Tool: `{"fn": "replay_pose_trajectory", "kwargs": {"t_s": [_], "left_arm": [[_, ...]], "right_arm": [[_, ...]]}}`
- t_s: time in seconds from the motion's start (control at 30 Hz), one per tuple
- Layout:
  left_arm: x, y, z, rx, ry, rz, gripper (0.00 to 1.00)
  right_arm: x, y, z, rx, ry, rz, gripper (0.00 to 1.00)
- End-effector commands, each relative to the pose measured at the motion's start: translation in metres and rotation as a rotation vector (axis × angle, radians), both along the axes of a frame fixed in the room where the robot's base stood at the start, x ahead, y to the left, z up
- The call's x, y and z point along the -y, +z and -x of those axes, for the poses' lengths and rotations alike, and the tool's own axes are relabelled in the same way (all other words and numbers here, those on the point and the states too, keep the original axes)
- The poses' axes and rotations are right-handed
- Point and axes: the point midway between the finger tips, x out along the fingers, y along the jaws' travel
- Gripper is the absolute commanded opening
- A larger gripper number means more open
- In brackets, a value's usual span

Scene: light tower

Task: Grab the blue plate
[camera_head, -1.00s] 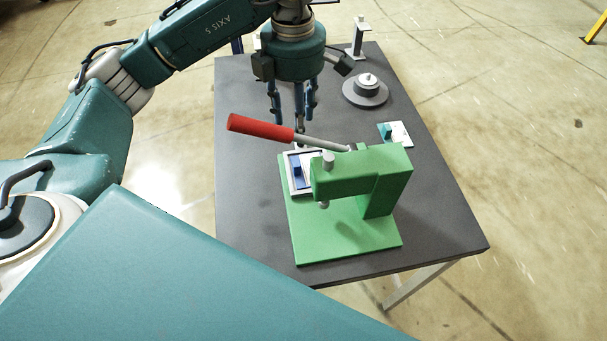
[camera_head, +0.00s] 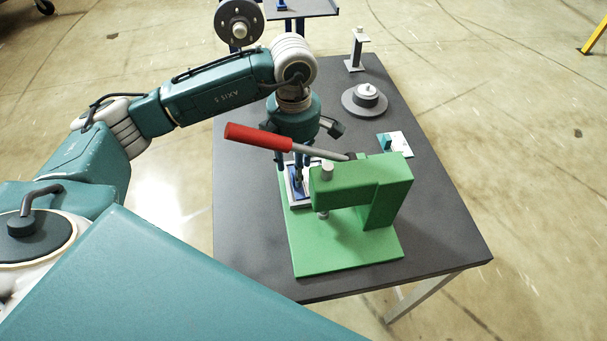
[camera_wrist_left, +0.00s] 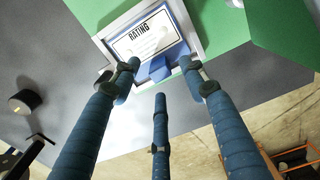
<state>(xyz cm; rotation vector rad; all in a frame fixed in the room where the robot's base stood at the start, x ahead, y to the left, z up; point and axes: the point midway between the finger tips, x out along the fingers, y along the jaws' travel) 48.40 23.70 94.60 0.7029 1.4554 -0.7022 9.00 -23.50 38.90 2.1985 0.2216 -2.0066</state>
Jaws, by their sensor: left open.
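The blue plate (camera_wrist_left: 157,70) has a white label reading "RATING" and a raised blue grip block. It lies in a light square frame (camera_head: 311,204) on the green press's base. In the head view it (camera_head: 297,194) is partly hidden by my left gripper and the red lever. My left gripper (camera_head: 297,180) points down over the plate. In the left wrist view its blue fingers (camera_wrist_left: 160,85) are spread open around the grip block, with nothing clearly held. Contact with the block cannot be told. My right gripper is not seen.
The green press (camera_head: 360,185) stands beside the plate, its red-handled lever (camera_head: 258,137) reaching across near my gripper. A teal-and-white piece (camera_head: 396,145), a round grey fixture (camera_head: 365,98) and a grey stand (camera_head: 356,50) are on the dark table (camera_head: 245,240). The table's left front is clear.

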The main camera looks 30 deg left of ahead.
Motion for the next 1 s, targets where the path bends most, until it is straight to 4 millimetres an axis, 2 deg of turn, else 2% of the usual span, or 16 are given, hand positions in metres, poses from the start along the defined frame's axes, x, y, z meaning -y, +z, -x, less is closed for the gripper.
{"fn": "replay_pose_trajectory", "kwargs": {"t_s": [0.03,0.17,0.4,0.47,0.63,1.0], "left_arm": [[0.000,-0.005,0.001,-0.004,0.002,0.000,0.44],[0.000,-0.019,0.001,-0.001,0.001,0.000,0.44],[0.000,-0.022,0.000,0.001,0.000,0.000,0.44],[0.000,-0.022,0.000,0.001,0.000,0.000,0.34],[0.000,-0.021,0.000,0.001,0.001,0.000,0.00],[0.000,-0.016,-0.001,0.003,0.001,0.001,0.00]], "right_arm": [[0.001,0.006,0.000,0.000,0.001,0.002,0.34],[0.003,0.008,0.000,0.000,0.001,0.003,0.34],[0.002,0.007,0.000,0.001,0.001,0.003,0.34],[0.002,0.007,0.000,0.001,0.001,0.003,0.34],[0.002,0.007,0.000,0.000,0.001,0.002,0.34],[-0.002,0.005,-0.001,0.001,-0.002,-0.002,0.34]]}}
